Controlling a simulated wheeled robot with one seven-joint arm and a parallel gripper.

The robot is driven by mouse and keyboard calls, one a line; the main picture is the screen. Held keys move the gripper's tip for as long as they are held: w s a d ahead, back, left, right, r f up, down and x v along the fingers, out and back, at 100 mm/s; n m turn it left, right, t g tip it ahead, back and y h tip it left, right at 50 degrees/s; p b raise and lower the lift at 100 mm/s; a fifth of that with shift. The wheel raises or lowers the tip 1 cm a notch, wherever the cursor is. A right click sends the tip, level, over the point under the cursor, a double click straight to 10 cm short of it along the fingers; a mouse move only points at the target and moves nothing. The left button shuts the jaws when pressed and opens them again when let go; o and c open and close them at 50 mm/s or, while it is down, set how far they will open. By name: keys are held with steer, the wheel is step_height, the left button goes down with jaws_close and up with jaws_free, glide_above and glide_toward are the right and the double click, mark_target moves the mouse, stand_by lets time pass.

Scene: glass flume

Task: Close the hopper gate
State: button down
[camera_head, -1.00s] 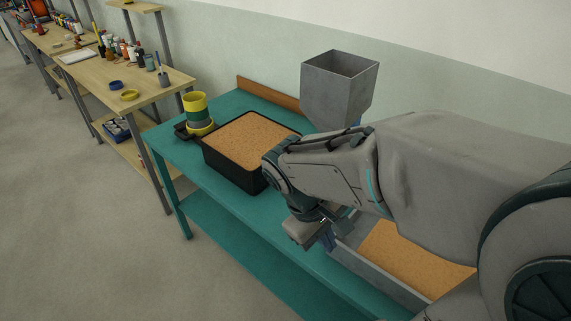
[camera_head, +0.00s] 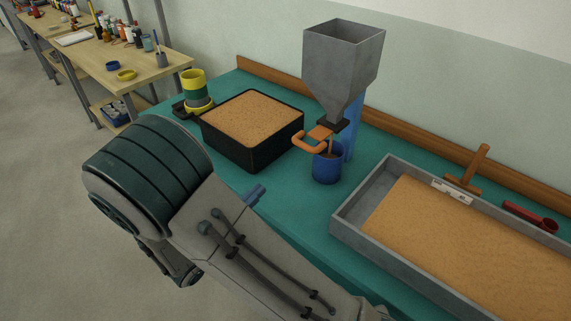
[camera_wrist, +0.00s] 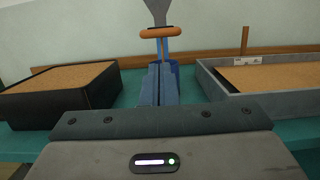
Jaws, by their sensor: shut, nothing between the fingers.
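The grey metal hopper (camera_head: 340,62) stands at the back of the teal bench and tapers to a dark outlet. The gate's orange looped handle (camera_head: 308,144) sticks out to the left below the outlet; it also shows in the wrist view (camera_wrist: 160,33). A blue cup (camera_head: 326,170) stands under the outlet. A thin brownish streak shows between outlet and cup, too small to identify surely. My gripper (camera_head: 256,193) is shut and empty, in front of and left of the handle, apart from it. In the wrist view its fingers (camera_wrist: 158,85) point toward the handle and hide part of the cup.
A black tub of sand (camera_head: 255,150) is left of the hopper. A long grey sand-filled tray (camera_head: 350,235) is at the right, with a wooden tool (camera_head: 468,172) and a red scoop (camera_head: 530,217) behind it.

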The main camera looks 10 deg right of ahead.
steer(key=p+x, duration=0.2)
steer(key=x, duration=1.2)
steer(key=shift+p, duration=0.3)
steer(key=shift+a, duration=0.1)
